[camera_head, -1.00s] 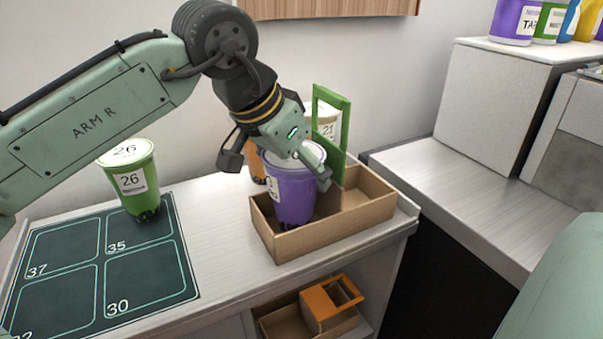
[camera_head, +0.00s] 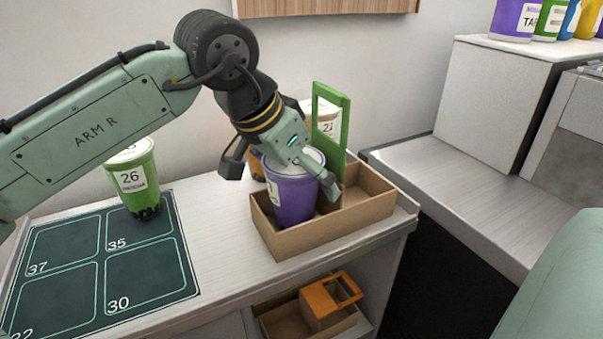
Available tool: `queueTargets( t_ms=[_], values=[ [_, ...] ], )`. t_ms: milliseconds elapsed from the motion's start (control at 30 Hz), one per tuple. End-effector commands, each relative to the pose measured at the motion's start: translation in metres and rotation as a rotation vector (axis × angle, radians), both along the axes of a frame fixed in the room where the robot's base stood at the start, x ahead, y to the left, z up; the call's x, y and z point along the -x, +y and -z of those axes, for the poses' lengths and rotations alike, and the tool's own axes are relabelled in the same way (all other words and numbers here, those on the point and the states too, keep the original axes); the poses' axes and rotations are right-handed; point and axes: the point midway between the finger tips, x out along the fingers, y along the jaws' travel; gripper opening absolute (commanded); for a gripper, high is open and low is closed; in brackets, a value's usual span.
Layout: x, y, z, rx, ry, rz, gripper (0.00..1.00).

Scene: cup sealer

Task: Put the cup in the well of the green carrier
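A purple cup (camera_head: 290,200) with a pale lid and a white label stands in the left well of the cardboard carrier (camera_head: 330,229), which has a green upright handle (camera_head: 343,130). The carrier's front wall hides the cup's base, so I cannot tell whether it touches the bottom. My gripper (camera_head: 281,180) is over the cup, reaching down from the upper left. Its fingers are spread wider than the cup. The right finger is close against the cup's right side; the dark left finger appears to stand apart from it. The carrier's right well looks empty.
A green cup marked 26 (camera_head: 132,180) stands on the dark numbered mat (camera_head: 150,272) at left. An orange-handled carrier (camera_head: 330,297) sits on the shelf below.

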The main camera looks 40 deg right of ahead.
Motion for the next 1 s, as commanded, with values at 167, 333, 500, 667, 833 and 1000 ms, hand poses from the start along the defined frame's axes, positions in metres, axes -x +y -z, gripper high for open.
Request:
queueTargets(
  t_ms=[167,333,500,667,833,1000],
  values=[
    [0.0,0.0,-0.001,0.0,0.0,0.0,0.98],
    [0.0,0.004,-0.011,0.003,-0.001,-0.001,0.98],
    [0.001,0.021,-0.039,0.004,0.001,0.0,0.98],
    [0.002,0.038,-0.07,0.004,0.002,0.001,0.98],
    [0.002,0.052,-0.094,0.002,0.0,0.001,0.98],
    [0.003,0.059,-0.106,0.0,0.0,0.001,0.98]
  ],
)
